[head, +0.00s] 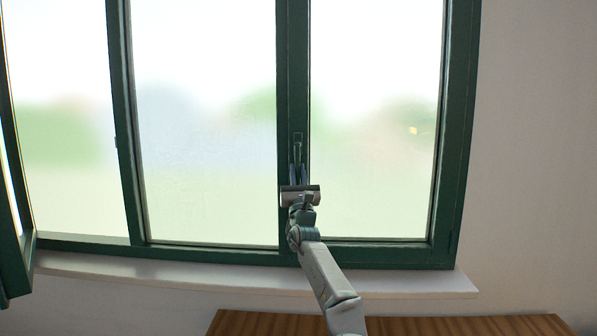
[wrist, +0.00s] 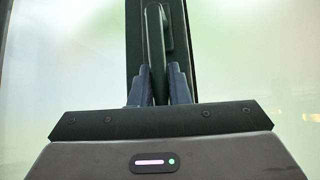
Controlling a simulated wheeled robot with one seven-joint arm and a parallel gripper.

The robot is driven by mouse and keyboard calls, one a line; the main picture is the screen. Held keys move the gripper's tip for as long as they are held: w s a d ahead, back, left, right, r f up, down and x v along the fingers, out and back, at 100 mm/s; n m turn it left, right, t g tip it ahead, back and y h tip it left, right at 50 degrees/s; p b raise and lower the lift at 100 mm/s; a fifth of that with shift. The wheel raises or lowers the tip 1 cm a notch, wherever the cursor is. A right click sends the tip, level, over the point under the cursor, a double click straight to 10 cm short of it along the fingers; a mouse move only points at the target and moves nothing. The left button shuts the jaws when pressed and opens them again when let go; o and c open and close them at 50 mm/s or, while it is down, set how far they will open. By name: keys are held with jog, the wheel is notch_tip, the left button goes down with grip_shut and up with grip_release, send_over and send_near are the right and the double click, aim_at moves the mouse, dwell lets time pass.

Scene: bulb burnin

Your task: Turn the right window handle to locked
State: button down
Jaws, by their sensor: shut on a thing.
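The right window handle (head: 297,148) is on the dark green upright between the two right-hand panes. Its lever points down, close to vertical, in the head view. My gripper (head: 299,174) is at the lower part of the lever. In the wrist view the dark lever (wrist: 155,45) runs down from its base plate (wrist: 167,28) between the two bluish fingers of my gripper (wrist: 159,72), which are shut on it. The lever's lower end is hidden between the fingers and behind the gripper body.
The window frame (head: 293,70) is closed around the two right panes. At far left a green sash (head: 12,255) stands swung open into the room. A pale sill (head: 180,276) runs below the window. A brown wooden slatted surface (head: 260,324) lies under it. Bare wall is at right.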

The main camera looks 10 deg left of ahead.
jog(key=shift+a+f, duration=0.1)
jog(key=shift+f, duration=0.25)
